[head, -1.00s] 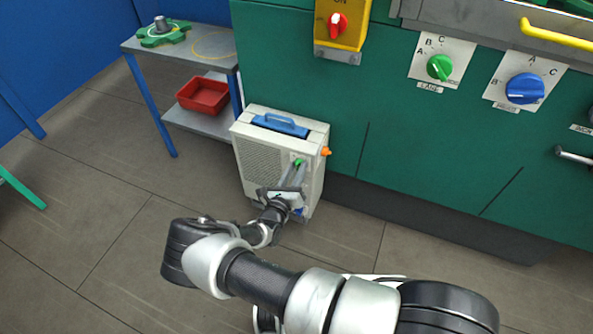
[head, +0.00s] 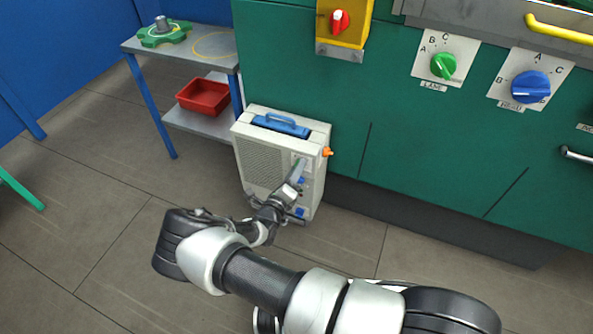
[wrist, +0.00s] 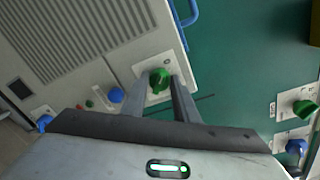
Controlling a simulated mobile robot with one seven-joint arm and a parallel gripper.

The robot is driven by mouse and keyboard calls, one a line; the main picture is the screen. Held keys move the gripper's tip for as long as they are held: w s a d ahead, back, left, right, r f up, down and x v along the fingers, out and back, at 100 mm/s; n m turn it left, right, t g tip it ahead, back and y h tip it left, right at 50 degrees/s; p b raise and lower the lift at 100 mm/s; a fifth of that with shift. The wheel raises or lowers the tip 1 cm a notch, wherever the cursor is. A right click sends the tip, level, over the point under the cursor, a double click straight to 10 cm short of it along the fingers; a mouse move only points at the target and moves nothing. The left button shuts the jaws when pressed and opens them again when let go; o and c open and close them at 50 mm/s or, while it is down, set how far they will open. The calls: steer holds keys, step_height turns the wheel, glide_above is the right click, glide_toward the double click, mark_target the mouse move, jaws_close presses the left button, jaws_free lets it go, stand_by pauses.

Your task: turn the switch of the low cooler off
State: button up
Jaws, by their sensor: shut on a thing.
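The low cooler (head: 262,165) is a pale box with a grille, standing on the floor against the green cabinet. Its green switch knob (wrist: 160,80) sits on a pale plate near the top of its front. My gripper (head: 298,169) is at this plate, and its two fingers (wrist: 161,97) are shut on the green knob in the wrist view. In the head view the fingers are seen nearly edge-on and mostly hide the knob. A blue knob (wrist: 116,94) and a small red button (wrist: 89,103) lie beside it on the panel.
An orange fitting (head: 327,152) sticks out from the cooler's right side. A blue handle (head: 281,124) is on its top. The cabinet (head: 420,150) carries a red switch, a green knob and a blue knob above. A grey shelf table (head: 200,50) with a red bin stands left.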

stand_by(0.4)
steer(key=o, duration=1.1)
steer(key=shift+c, duration=0.2)
steer(key=p+v, duration=0.3)
steer(key=v, duration=1.4)
steer(key=shift+s, duration=0.25)
steer(key=shift+a, duration=0.1)
